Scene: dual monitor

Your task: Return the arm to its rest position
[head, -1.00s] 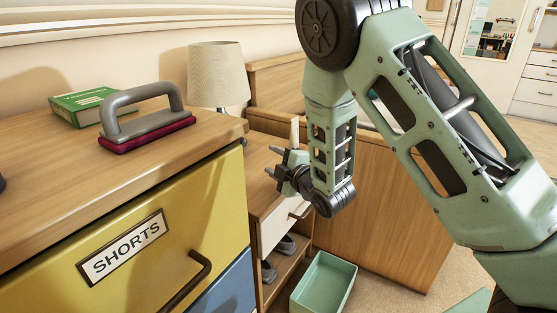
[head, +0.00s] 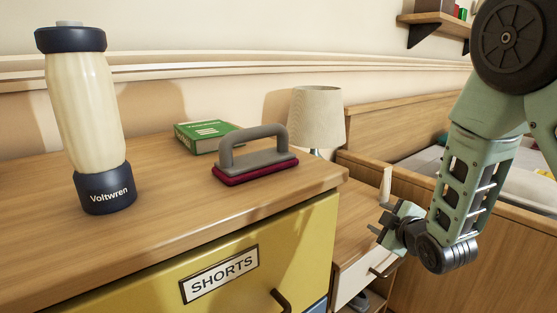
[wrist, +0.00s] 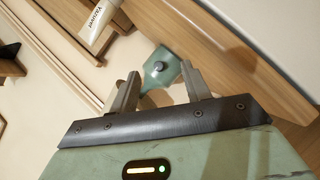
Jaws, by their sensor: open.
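My gripper (head: 376,224) is at the right of the head view, beside the dresser's right end and over the nightstand. My arm hangs down to it from the upper right. In the wrist view its two fingers (wrist: 160,88) stand apart. I see nothing held between them. A teal piece with a dark knob shows beyond the fingertips there; I cannot tell what it is.
The dresser (head: 160,235) holds a cream Voltwren bottle (head: 85,115), a green box (head: 205,136) and a grey-handled brush (head: 255,165). Behind are a lamp (head: 316,115) and a wooden bed (head: 370,130). The nightstand (head: 350,215) lies below my gripper. A wall shelf (head: 430,20) is upper right.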

